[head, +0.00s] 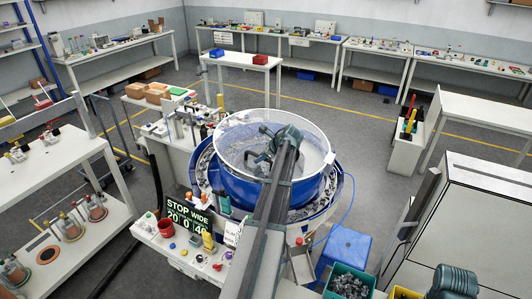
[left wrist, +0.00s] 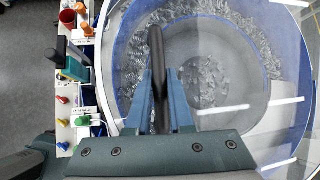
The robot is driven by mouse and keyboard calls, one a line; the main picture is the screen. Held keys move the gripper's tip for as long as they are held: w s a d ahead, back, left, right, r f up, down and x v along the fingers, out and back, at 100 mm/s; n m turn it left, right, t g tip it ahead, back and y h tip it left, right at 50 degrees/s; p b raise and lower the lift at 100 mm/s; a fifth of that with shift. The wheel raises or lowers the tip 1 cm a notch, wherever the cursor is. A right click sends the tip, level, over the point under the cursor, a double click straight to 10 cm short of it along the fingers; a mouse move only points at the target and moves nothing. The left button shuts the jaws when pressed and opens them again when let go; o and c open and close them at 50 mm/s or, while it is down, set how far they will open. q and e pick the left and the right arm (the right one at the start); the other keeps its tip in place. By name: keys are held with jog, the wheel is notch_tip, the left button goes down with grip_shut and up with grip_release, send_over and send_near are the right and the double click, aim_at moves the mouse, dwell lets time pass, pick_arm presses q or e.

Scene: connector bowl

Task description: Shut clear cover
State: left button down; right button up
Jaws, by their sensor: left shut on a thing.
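The clear cover (head: 234,137) is a round see-through sheet with a pale rim, over the blue bowl (head: 240,190). I cannot tell whether its rim rests fully on the bowl. My left gripper (head: 262,160) reaches over it from the near side and hides part of it. In the left wrist view the left gripper (left wrist: 163,100) is shut on a dark upright handle (left wrist: 157,50). Small metallic parts lie below, seen through the cover (left wrist: 225,60). A dark green part of my right arm shows at the lower right of the head view; its fingertips are not visible.
A blue box (head: 345,248) and a green bin of dark parts (head: 349,281) are at the near right. Open floor lies behind the bowl.

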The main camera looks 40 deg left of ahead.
aim_at(258, 165)
pick_arm(q)
jog(key=f, duration=0.1)
jog(key=f+h+b, duration=0.1)
jog(key=f, duration=0.1)
jog(key=shift+s+a+f+h, duration=0.1)
jog(key=shift+a+h, duration=0.2)
jog(key=shift+a, duration=0.1)
jog(key=shift+d+f, duration=0.1)
jog(key=shift+f, duration=0.05)
jog(key=shift+s, duration=0.1)
jog(key=c, duration=0.8)
grip_release()
jog(key=shift+f, duration=0.15)
jog(key=shift+d+r+p, duration=0.15)
jog(key=shift+r+p, duration=0.2)
jog(key=shift+r, duration=0.2)
jog(key=p+v, duration=0.5)
jog(key=v, duration=0.1)
jog(key=shift+s+d+r, duration=0.1)
jog(key=shift+d+r, duration=0.05)
jog(key=shift+r, duration=0.1)
jog(key=shift+f, duration=0.1)
